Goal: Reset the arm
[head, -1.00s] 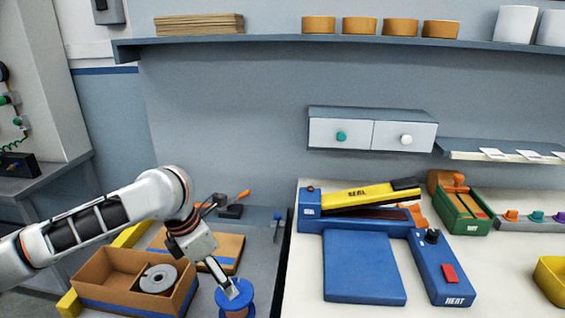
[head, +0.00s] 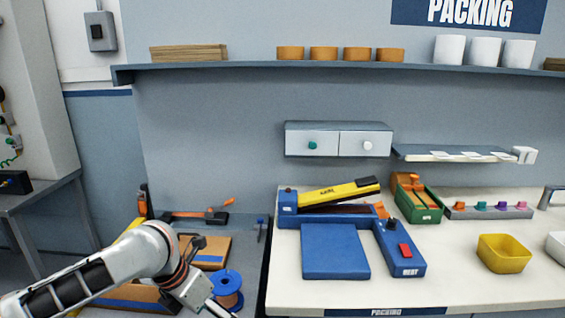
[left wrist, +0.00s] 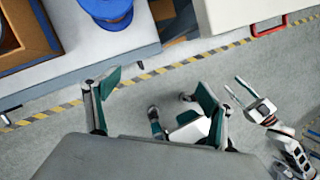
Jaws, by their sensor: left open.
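My left arm (head: 95,283) comes in from the left in the head view. Its gripper is cut off by the bottom edge, below the blue spool (head: 228,285). In the left wrist view the left gripper (left wrist: 152,85) is open and empty, its two green-padded fingers wide apart above the floor. The spool also shows there, on the bench (left wrist: 85,60), apart from the fingers. My right gripper (left wrist: 238,88) shows at the right of the left wrist view, its two thin fingers apart with nothing between them.
A cardboard box (head: 125,300) is partly hidden behind my left arm. A blue sealer with a yellow arm (head: 340,192) sits on the white table to the right, beside a yellow bin (head: 504,253). Open floor (left wrist: 70,130) lies below my left gripper.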

